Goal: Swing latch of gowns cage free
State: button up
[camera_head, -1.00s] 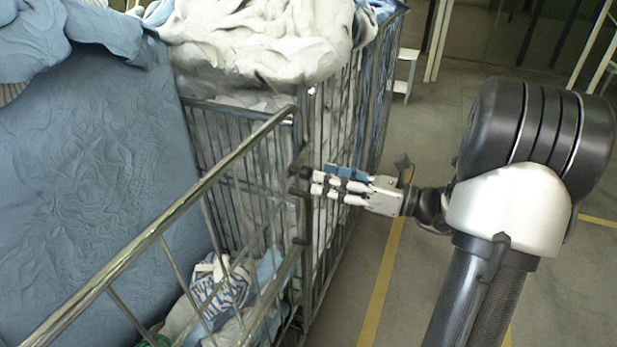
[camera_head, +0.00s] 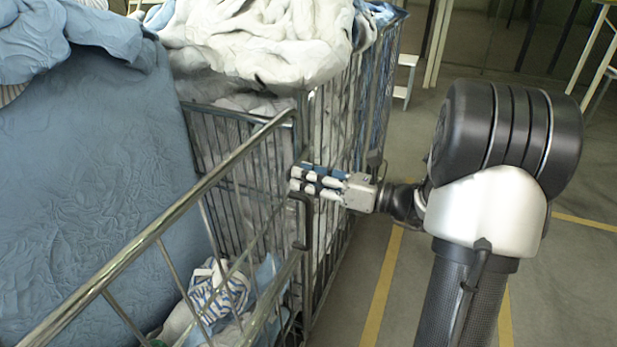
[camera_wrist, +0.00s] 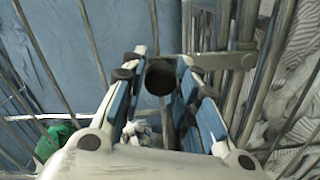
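The gowns cage is the wire cage at the left, with a metal corner post (camera_head: 301,135) and a top rail (camera_head: 205,185). A dark bent latch rod (camera_head: 308,218) shows at the post, just below my fingertips. My gripper (camera_head: 300,180) reaches in from the right, its fingertips at the post. In the wrist view my gripper (camera_wrist: 160,68) has its fingers apart, with a dark round latch end (camera_wrist: 160,77) between them. The fingers lie close on both sides of it; I cannot tell whether they press on it. The fingers hide part of the latch in the head view.
A blue quilted cloth (camera_head: 85,190) fills the left side. White bedding (camera_head: 255,45) is heaped on the cage behind. Striped cloth (camera_head: 220,288) lies low inside the cage.

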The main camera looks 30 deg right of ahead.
grip_shut()
jog(key=shift+r, duration=0.1)
dwell(0.3)
